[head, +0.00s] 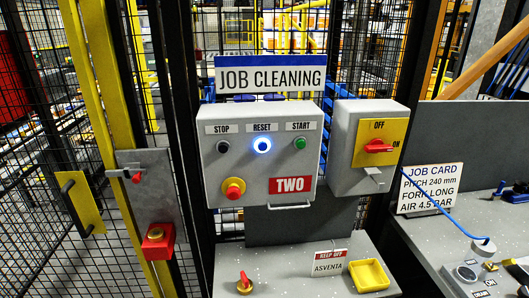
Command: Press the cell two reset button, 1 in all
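The cell two control box (263,180) is grey, marked TWO on a red label, and hangs on the mesh fence. Its reset button (262,145) is in the middle of the top row, under the RESET label, and glows blue-white. A dark stop button (223,147) is to its left and a green start button (299,143) to its right. A red mushroom button (233,189) on a yellow base sits below. Nothing covers the reset button. I can make out neither of my grippers in the head view.
A JOB CLEANING sign (270,78) stands above the box. A grey switch box (345,183) with a red OFF/ON handle is at its right. Below, a grey shelf (290,285) holds a yellow tray (369,275) and a KEEP OFF card (329,263). A bench with a job card (430,187) is at right.

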